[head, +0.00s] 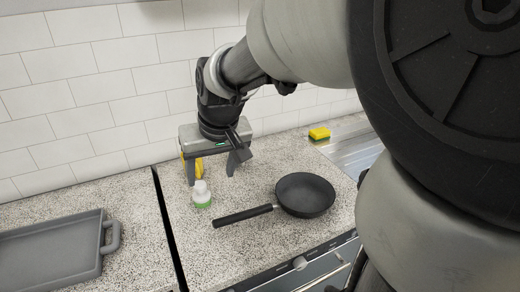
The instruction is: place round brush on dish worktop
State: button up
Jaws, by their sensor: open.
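My gripper (211,175) is open, pointing down above the speckled worktop (260,255) near the tiled wall. Nothing shows between its fingers. I cannot make out a round brush in the head view. A yellow object (198,166) is partly hidden behind the gripper's left finger, and I cannot tell what it is. A small white bottle with a green label (202,196) stands upright on the worktop, just in front of and below the gripper.
A black frying pan (305,193) lies right of the bottle, its handle pointing left. A yellow-green sponge (319,133) sits at the back right beside a metal ridged surface (350,148). A grey tray (52,250) lies left, across a dark gap in the counter.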

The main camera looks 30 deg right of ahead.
jog(key=s+r+t, duration=0.1)
jog(key=s+r, duration=0.2)
jog(key=s, duration=1.3)
jog(key=shift+h, duration=0.3)
